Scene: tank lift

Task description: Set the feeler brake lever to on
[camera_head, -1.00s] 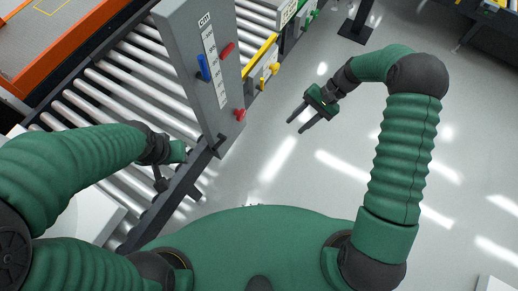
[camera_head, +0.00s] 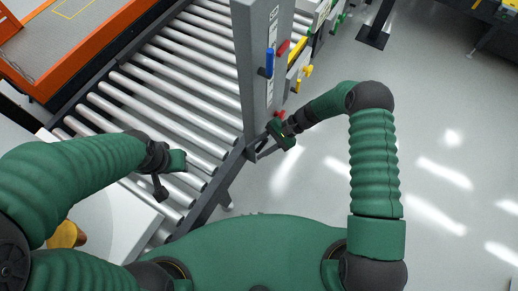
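A grey upright panel (camera_head: 249,70) with a cm scale stands at the conveyor's edge. It carries a blue pointer (camera_head: 269,62), a red pointer (camera_head: 283,47) and a small red knob or lever (camera_head: 279,114) low down. I cannot tell for sure which is the feeler brake lever. My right gripper (camera_head: 268,147) is just below the low red part, near the panel's foot. Its fingers blend with dark parts there, so its opening is unclear. My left gripper (camera_head: 166,180) hangs over the rollers, left of the panel; its fingers are partly hidden.
The roller conveyor (camera_head: 140,92) runs behind and left of the panel. A yellow part (camera_head: 307,71) sticks out beyond the panel. An orange-framed machine (camera_head: 108,50) stands at the upper left. The floor (camera_head: 450,140) to the right is clear.

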